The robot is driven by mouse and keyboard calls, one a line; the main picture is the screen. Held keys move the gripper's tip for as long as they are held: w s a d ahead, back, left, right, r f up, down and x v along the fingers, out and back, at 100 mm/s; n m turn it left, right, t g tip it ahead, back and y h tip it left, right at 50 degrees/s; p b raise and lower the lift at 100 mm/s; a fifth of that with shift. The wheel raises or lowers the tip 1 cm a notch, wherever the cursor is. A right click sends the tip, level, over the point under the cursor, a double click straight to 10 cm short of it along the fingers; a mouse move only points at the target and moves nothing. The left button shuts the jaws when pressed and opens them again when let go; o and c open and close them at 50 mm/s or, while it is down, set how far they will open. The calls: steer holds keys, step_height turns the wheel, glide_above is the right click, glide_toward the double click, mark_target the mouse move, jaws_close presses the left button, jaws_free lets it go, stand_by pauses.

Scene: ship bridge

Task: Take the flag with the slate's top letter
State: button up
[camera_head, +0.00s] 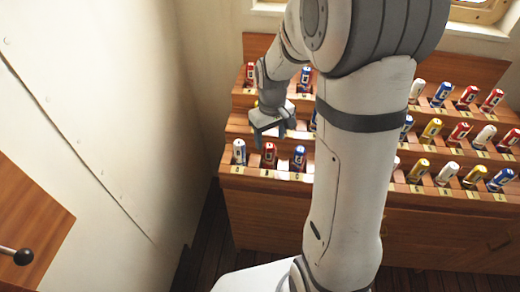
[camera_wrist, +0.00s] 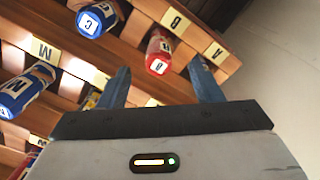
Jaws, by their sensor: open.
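The flags are rolled and stand in slots of a stepped wooden rack (camera_head: 262,183). At the left of its front row are a white-and-blue flag (camera_head: 239,152), a red flag (camera_head: 269,154) and a blue flag (camera_head: 299,158). My gripper (camera_head: 270,130) is open and empty above this end. In the wrist view a red flag marked B (camera_wrist: 158,55) shows between and beyond the fingers, apart from them. A blue flag marked C (camera_wrist: 95,20) is up and left, a blue flag marked M (camera_wrist: 18,92) further left. Label A (camera_wrist: 215,53) is beside the right finger. No slate is seen.
More flags, such as a yellow one (camera_head: 419,170), fill the rack's right side. My arm hides the rack's middle. A pale wall (camera_head: 130,120) stands close left of the rack. A wooden panel with a black-knobbed lever (camera_head: 22,256) is at lower left.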

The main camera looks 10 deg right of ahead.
mark_target(269, 153)
steer(key=shift+w+f, duration=0.25)
steer(key=shift+f, duration=0.45)
steer(key=f, duration=0.7)
steer(key=shift+w, duration=0.2)
steer(key=c, duration=1.1)
